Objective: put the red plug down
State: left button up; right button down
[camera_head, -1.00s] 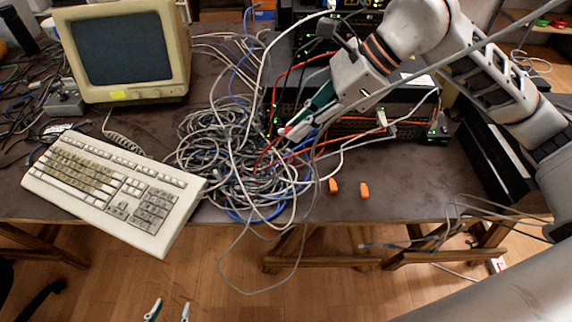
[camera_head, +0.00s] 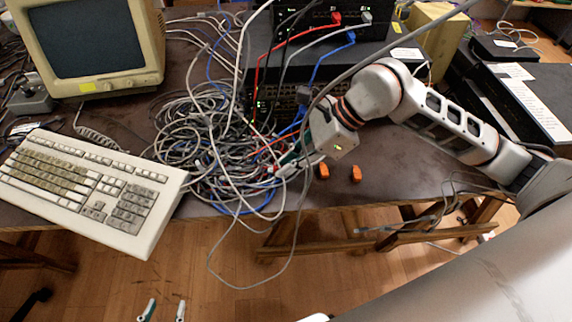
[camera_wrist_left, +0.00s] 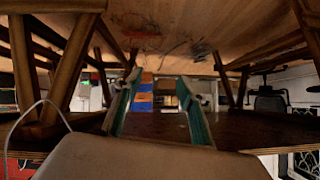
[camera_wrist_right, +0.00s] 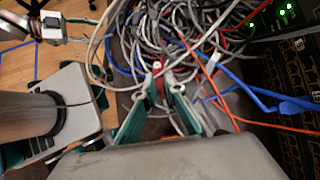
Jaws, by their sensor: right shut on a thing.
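My right gripper (camera_head: 281,171) is low over the front of the cable tangle, left of two orange pieces. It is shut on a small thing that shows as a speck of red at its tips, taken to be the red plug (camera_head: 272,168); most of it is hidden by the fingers. In the right wrist view the fingertips (camera_wrist_right: 160,82) are close together over the cables. My left gripper (camera_head: 164,310) is open and empty, low in front of the table; its spread fingers also show in the left wrist view (camera_wrist_left: 160,100).
The cable tangle (camera_head: 205,135) fills the table's middle. A keyboard (camera_head: 92,190) and monitor (camera_head: 85,45) stand left. Rack units with plugged red and blue cables stand behind. Orange pieces (camera_head: 323,171) (camera_head: 355,174) lie near the front edge; the table right of them is clear.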

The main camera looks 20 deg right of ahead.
jog(key=shift+f, duration=0.5)
pick_arm(q)
jog(key=shift+w+r, duration=0.2)
pick_arm(e)
jog(key=shift+r, duration=0.1)
